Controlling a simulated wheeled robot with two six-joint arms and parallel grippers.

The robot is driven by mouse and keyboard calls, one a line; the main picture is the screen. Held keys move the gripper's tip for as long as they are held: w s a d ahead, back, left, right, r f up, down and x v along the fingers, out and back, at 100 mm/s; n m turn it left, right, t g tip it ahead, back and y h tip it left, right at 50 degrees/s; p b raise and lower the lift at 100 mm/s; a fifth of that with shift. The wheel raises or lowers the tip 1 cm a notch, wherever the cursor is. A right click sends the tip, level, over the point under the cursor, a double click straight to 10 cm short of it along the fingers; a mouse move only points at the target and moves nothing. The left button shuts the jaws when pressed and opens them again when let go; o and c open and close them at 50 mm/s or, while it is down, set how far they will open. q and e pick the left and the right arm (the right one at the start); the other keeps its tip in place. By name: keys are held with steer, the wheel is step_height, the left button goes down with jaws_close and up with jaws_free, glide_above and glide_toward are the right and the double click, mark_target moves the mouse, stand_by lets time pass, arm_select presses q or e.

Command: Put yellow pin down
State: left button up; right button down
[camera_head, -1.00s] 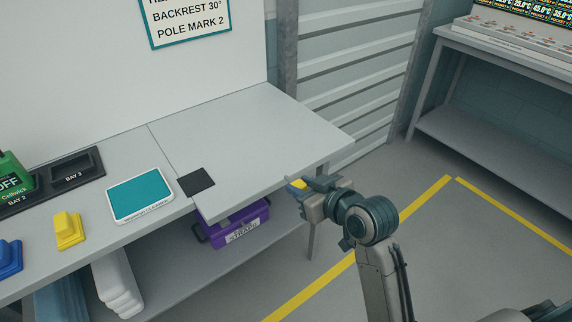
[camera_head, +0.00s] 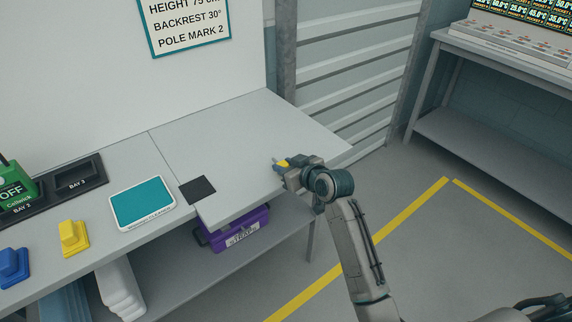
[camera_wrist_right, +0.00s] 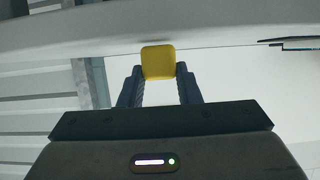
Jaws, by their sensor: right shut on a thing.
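The yellow pin (camera_head: 283,163) is between the fingers of my right gripper (camera_head: 281,165), which is shut on it. In the right wrist view the yellow pin (camera_wrist_right: 158,62) shows as a rounded yellow block between the two dark fingertips. In the head view the gripper and pin are over the right part of the grey worktop (camera_head: 240,135), near its front right edge. I cannot tell the exact height above the surface. My left gripper is not in view.
A black square (camera_head: 197,190) and a teal-screened tablet (camera_head: 142,203) lie left of the gripper. A yellow block (camera_head: 73,238), a blue block (camera_head: 10,268) and a bay holder (camera_head: 75,177) are further left. A purple box (camera_head: 238,232) is below. The right worktop is mostly clear.

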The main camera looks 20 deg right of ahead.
steer(key=shift+f, duration=0.2)
steer(key=c, duration=1.1)
jaws_free()
steer(key=shift+o, duration=0.2)
